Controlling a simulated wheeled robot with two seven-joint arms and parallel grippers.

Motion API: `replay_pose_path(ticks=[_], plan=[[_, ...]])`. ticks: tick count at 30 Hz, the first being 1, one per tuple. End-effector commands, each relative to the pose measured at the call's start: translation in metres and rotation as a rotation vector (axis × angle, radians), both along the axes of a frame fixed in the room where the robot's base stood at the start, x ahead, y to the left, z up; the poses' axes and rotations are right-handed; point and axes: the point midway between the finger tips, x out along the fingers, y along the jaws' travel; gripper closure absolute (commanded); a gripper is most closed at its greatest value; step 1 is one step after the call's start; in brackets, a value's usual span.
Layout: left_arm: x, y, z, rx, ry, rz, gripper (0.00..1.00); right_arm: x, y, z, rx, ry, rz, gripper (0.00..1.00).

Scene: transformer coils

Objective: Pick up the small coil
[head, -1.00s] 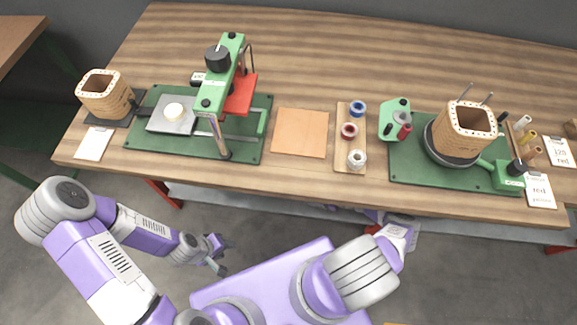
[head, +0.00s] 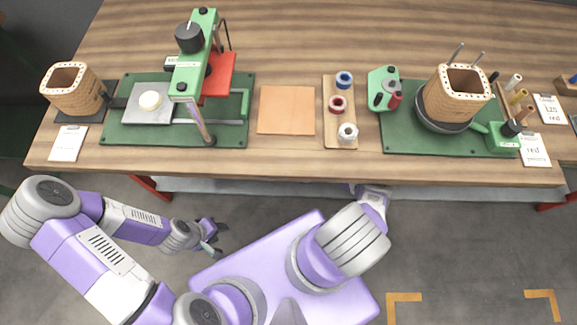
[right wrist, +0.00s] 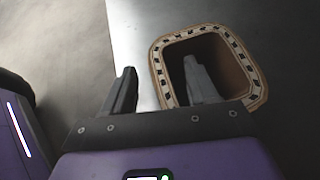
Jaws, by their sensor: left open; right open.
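In the right wrist view a hollow, rounded-rectangular tan coil (right wrist: 248,75) with a pale, dark-slotted rim stands on a smooth grey surface. My right gripper (right wrist: 160,88) is open; its right finger overlaps the coil's opening, its left finger is outside. I cannot tell whether that finger is inside or only above. In the head view my right gripper is hidden below the table's front edge. Two similar coils show there: one at the far left (head: 78,98) and one on the right winding stand (head: 452,101). My left gripper (head: 216,240) is open and empty in front of the table.
The wooden table (head: 300,30) holds a green press (head: 193,75), an orange pad (head: 286,110), a spool tray (head: 340,113) and a green winding base (head: 400,145). A grey shelf edge (head: 260,185) runs below the tabletop. The floor at the lower right is clear.

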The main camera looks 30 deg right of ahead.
Motion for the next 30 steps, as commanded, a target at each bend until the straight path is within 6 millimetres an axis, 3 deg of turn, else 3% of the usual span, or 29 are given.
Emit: replay_pose_path(ticks=[2,14,30], plan=[[0.0001,0.0,0.0004,0.0,0.0,0.0,0.57,0.0,-0.0003,0.0005,0.0,0.0,0.0,0.42],[0.0001,-0.0001,0.0003,0.0,0.0,0.0,0.57,-0.0003,-0.0003,0.0003,0.0,0.0,0.0,1.0],[0.0001,-0.0001,0.0003,0.0,0.0,0.0,0.57,-0.0008,-0.0003,-0.0002,-0.001,0.001,0.0,1.0]])
